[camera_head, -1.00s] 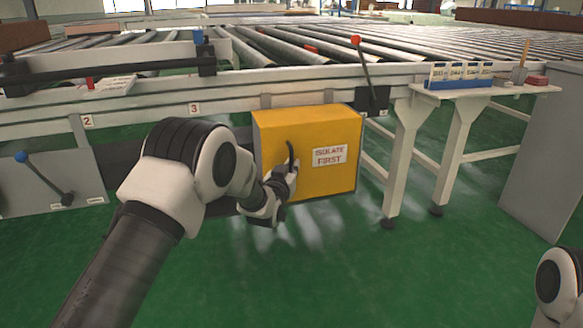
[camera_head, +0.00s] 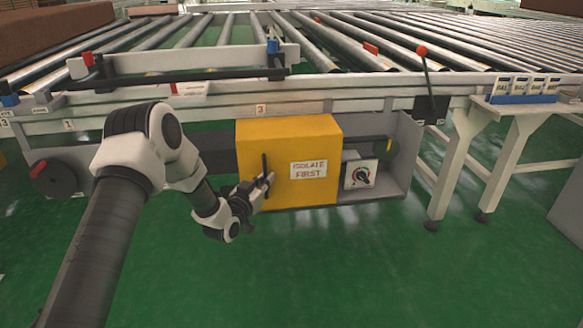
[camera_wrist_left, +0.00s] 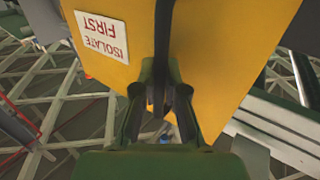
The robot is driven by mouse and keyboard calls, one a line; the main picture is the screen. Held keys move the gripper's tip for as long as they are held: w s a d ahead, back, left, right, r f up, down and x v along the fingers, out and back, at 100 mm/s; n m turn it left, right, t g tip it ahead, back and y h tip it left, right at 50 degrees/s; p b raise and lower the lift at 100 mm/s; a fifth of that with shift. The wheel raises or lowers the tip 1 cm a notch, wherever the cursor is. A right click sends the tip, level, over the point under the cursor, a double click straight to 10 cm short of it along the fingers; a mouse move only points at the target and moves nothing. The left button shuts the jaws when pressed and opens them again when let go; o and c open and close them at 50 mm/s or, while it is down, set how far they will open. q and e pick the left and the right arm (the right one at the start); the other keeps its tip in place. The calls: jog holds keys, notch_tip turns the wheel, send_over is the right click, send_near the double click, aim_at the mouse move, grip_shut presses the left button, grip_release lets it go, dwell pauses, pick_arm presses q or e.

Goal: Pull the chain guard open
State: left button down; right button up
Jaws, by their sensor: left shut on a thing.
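The chain guard is a yellow box (camera_head: 320,135) under the front rail of the roller conveyor, with a white "ISOLATE FIRST" label (camera_head: 308,170). My left gripper (camera_head: 265,184) is shut on its dark upright handle (camera_head: 264,163), near the guard's left front edge. To the right of the guard an open bay (camera_head: 400,150) shows, with a rotary switch (camera_head: 361,174) on a light plate. In the left wrist view the fingers (camera_wrist_left: 160,85) close around the handle (camera_wrist_left: 163,35) against the yellow face (camera_wrist_left: 215,50). My right gripper is out of view.
A red-knobbed lever (camera_head: 424,72) stands on the rail right of the guard. A side shelf (camera_head: 520,103) on white legs holds several blue-and-white blocks. Another red-ended lever (camera_head: 45,175) is at the left. The green floor (camera_head: 330,270) in front is clear.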

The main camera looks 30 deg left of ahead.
pick_arm(q)
jog(key=s+a, duration=0.1)
jog(key=s+a+p, duration=0.1)
jog(key=a, duration=0.1)
jog(key=shift+s+a+f, duration=0.1)
jog(key=shift+s+a, duration=0.05)
jog(key=c, duration=1.5)
grip_release()
jog(key=s, duration=1.2)
